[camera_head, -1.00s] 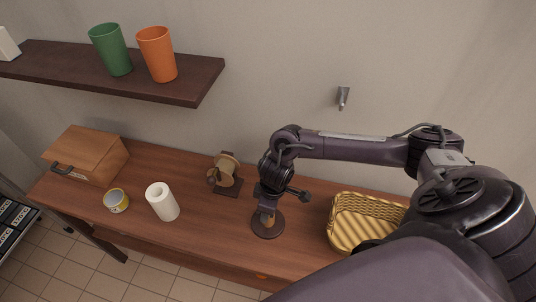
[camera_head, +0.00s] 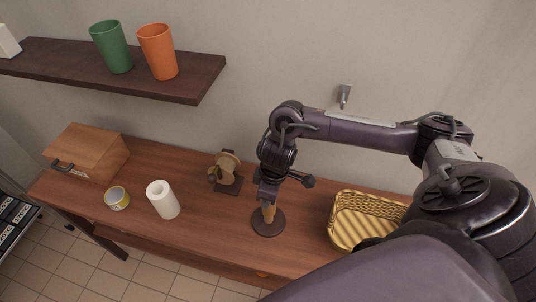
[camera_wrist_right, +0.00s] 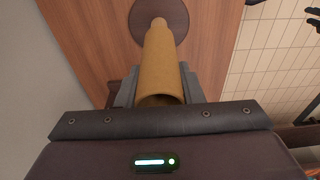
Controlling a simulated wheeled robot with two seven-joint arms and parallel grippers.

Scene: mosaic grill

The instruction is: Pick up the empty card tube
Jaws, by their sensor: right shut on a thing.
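The card tube (camera_wrist_right: 163,68) is brown and hollow, and its open near end faces the right wrist camera. My right gripper (camera_wrist_right: 158,90) is shut on it, with a jaw at each side. In the head view the right gripper (camera_head: 269,191) is above the stand's round dark base (camera_head: 268,222). The tube (camera_head: 268,208) is upright over the base. In the wrist view a thinner peg (camera_wrist_right: 158,22) shows between the tube's far end and the base (camera_wrist_right: 174,22), so the tube is raised but seems still around the peg. My left gripper is not in view.
A white roll (camera_head: 163,200), a yellow-white ring (camera_head: 117,198), a spool on a stand (camera_head: 226,170) and a wooden box (camera_head: 87,152) stand left on the counter (camera_head: 215,225). A wicker basket (camera_head: 365,222) is to the right. A shelf (camera_head: 200,83) holds green and orange cups.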

